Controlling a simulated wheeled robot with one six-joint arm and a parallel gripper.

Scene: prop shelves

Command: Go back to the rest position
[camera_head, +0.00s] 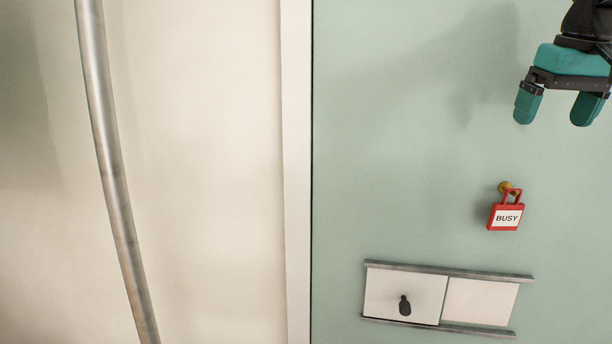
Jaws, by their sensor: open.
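My gripper (556,110) is at the upper right of the head view, with teal fingers pointing down. Its two fingers are apart and nothing is between them. A red tag (505,217) shaped like a padlock, with a white "BUSY" label, hangs from a brass-coloured peg (505,187) on the green panel (400,160). The tag is below my gripper and apart from it. The rest of my arm is mostly out of the picture.
Below the tag, a white sliding plate (425,295) with a dark knob (404,306) sits at the left between two metal rails. A pale vertical strip (297,170) edges the green panel. A curved metal pipe (112,170) runs down the cream wall at left.

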